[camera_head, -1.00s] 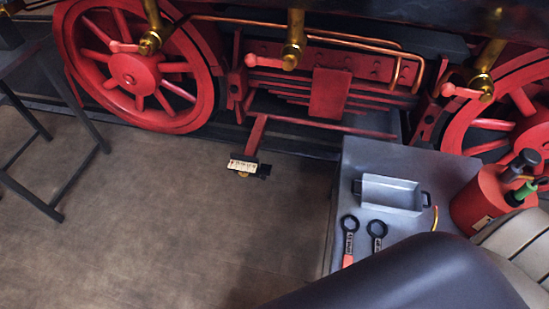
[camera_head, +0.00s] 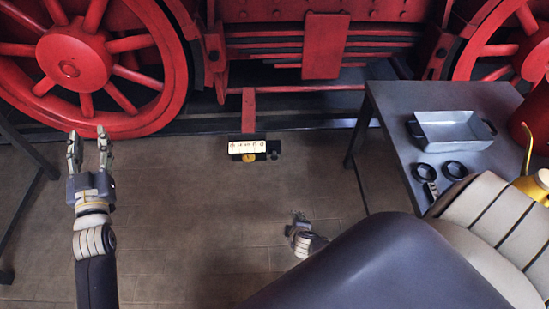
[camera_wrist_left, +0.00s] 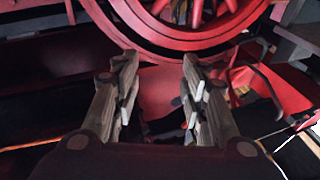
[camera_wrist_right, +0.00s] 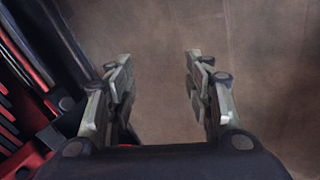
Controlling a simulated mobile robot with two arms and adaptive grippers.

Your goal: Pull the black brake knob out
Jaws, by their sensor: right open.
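A red bracket (camera_head: 248,115) hangs below the locomotive frame and carries a small white marked plate (camera_head: 247,146). A dark block (camera_head: 272,150) sits at the plate's right side; it may be the black brake knob, but it is too small to be sure. A small yellow round part (camera_head: 249,158) is under the plate. My left gripper (camera_head: 88,140) is open and empty, pointing up in front of the left red wheel, well left of the plate. My right gripper (camera_head: 299,222) is open and empty over the floor, below and right of the plate, partly hidden by my body.
A grey table (camera_head: 385,110) stands at the right with a metal tray (camera_head: 455,128), black ring-headed tools (camera_head: 425,171) and a yellow oil can (camera_head: 532,187). Red wheels (camera_head: 75,60) line the back. A dark stand frame (camera_head: 25,150) is at the left edge. The middle floor is clear.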

